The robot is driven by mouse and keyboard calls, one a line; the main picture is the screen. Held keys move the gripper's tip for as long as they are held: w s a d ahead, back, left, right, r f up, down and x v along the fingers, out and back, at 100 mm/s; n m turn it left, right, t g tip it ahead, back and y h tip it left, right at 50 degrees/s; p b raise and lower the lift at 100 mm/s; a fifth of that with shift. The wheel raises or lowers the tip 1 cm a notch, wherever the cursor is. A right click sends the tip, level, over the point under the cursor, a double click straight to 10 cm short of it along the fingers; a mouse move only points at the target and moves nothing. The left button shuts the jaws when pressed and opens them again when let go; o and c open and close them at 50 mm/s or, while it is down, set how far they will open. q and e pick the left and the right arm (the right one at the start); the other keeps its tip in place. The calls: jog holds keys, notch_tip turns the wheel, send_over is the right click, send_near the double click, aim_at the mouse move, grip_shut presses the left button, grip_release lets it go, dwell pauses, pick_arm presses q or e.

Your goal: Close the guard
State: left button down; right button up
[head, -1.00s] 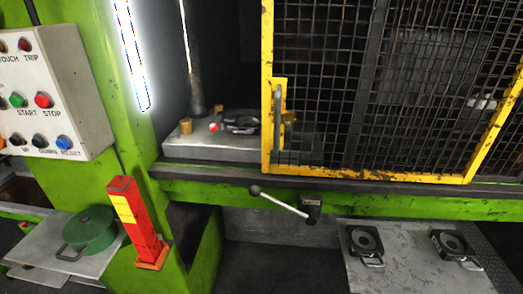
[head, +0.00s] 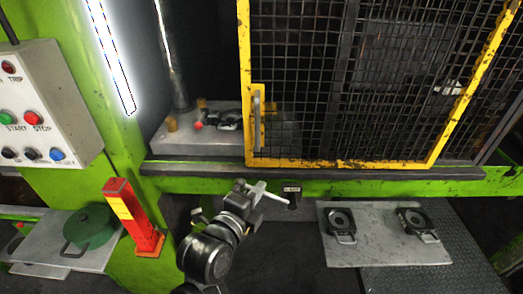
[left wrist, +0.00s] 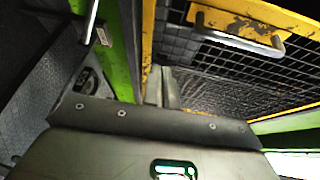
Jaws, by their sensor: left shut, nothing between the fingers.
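The guard (head: 345,85) is a sliding-looking mesh panel in a yellow frame. It covers the right part of the press opening; the left part is uncovered. Its upright metal handle (head: 257,118) is on its left edge, and a handle also shows in the left wrist view (left wrist: 240,38). My left gripper (head: 258,190) is shut and empty, below the guard's lower left corner and apart from the handle. In the left wrist view its fingers (left wrist: 160,85) point toward the yellow frame. My right gripper is not in view.
A lever (head: 276,197) on the green beam is partly hidden by my left gripper. A grey block (head: 180,145) with small parts sits in the uncovered opening. A plate (head: 385,250) with two dies lies right.

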pick_arm(q)
notch_tip(320, 180, up, 5)
jog(key=s+m+h, duration=0.1)
jog(key=s, duration=0.1)
jog(key=w+p, duration=0.5)
jog(key=w, duration=0.4)
jog(key=shift+w+d+f+t, duration=0.25)
jog(key=shift+d+t, duration=0.05)
jog(key=shift+d, duration=0.1)
jog(key=shift+d, duration=0.1)
jog(key=shift+w, duration=0.1)
